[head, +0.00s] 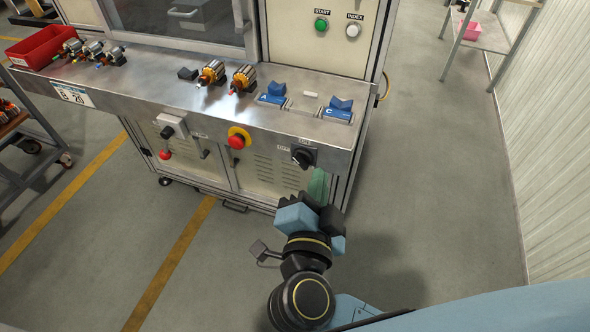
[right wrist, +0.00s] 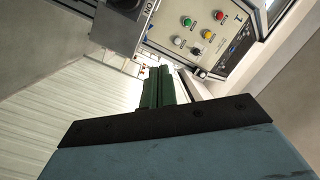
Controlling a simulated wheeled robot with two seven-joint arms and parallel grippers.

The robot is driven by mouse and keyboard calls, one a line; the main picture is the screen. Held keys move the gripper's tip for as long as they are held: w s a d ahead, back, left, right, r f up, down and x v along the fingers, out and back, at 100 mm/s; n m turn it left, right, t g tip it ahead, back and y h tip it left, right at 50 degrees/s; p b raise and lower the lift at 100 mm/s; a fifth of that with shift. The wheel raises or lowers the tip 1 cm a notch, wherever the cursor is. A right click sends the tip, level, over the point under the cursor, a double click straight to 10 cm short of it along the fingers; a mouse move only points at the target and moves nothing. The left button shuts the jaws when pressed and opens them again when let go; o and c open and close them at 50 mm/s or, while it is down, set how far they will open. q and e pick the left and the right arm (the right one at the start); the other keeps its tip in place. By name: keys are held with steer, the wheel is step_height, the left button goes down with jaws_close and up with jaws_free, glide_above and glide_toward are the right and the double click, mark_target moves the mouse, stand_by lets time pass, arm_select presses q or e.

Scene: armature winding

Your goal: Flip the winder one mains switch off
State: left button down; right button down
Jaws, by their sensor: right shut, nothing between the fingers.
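The mains switch (head: 303,157) is a black rotary knob on the front of the winder's cabinet, below the worktop's right end. Labels sit above and to the left of it, and the upper one appears to read ON. I cannot tell which way the knob points. In the right wrist view, a dark block beside an ON label, likely the switch (right wrist: 122,25), shows at the top left. My right gripper (head: 318,182) is just below and right of the switch, apart from it. Its green fingers (right wrist: 158,80) are shut and empty. My left gripper is not in view.
A red emergency button (head: 237,141) and a red-knobbed lever (head: 166,154) are left of the switch. The steel worktop (head: 150,72) above holds armatures, blue cradles and a red bin (head: 40,46). A panel with coloured buttons (right wrist: 205,30) shows in the wrist view.

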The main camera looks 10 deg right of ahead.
steer(key=shift+s+a+f+g+y, duration=0.2)
steer(key=shift+a+f+g, duration=0.1)
steer(key=shift+f, duration=0.25)
steer(key=shift+s+a+f+g+y, duration=0.1)
steer(key=shift+a+f+g+y, duration=0.15)
steer(key=shift+f, duration=0.25)
steer(key=shift+w, duration=0.1)
glide_toward(305, 152)
steer(key=w+d, duration=0.2)
steer(key=w+d+r, duration=0.1)
steer(key=w+d, duration=0.1)
steer(key=d, duration=0.1)
steer(key=shift+w+r+b, duration=0.2)
steer(key=shift+w+b, duration=0.1)
steer(key=shift+b, duration=0.1)
steer(key=shift+w+a+f+b, duration=0.2)
steer(key=shift+a+f, duration=0.25)
steer(key=shift+w+a+f+b, duration=0.15)
steer(key=shift+w+a+f, duration=0.1)
steer(key=shift+a+f, duration=0.25)
steer(key=shift+w+a+f, duration=0.2)
steer(key=shift+a+f, duration=0.15)
steer(key=shift+a, duration=0.05)
